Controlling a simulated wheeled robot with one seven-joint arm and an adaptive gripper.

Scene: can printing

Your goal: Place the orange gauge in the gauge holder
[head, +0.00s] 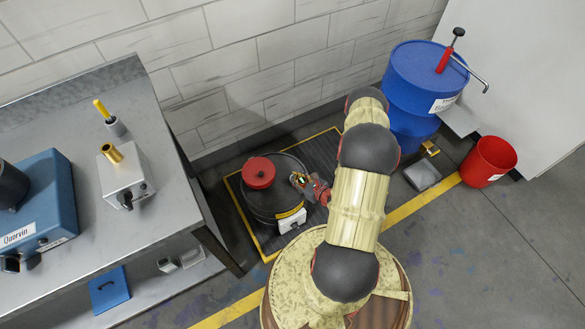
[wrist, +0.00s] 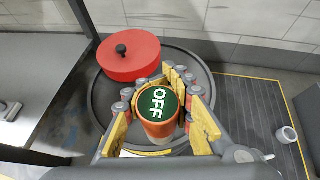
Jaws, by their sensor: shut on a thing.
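The orange gauge (wrist: 154,127), an orange round body with a green top marked OFF, sits between the fingers of my gripper (wrist: 163,96) in the wrist view. My gripper is shut on it and holds it over the black drum (wrist: 92,133). In the head view my gripper (head: 303,182) is above the right part of the drum (head: 253,207), and the gauge shows only as a small dark green and orange patch. I cannot tell which thing is the gauge holder. The gauge's underside is hidden.
A red knobbed piece (head: 258,172) is on the drum's top. A white box (head: 292,222) is at its front. The workbench (head: 75,105) with the blue machine (head: 40,205) stands left. A blue barrel (head: 420,80) and red bucket (head: 489,163) are right. Open floor (head: 480,260) lies front right.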

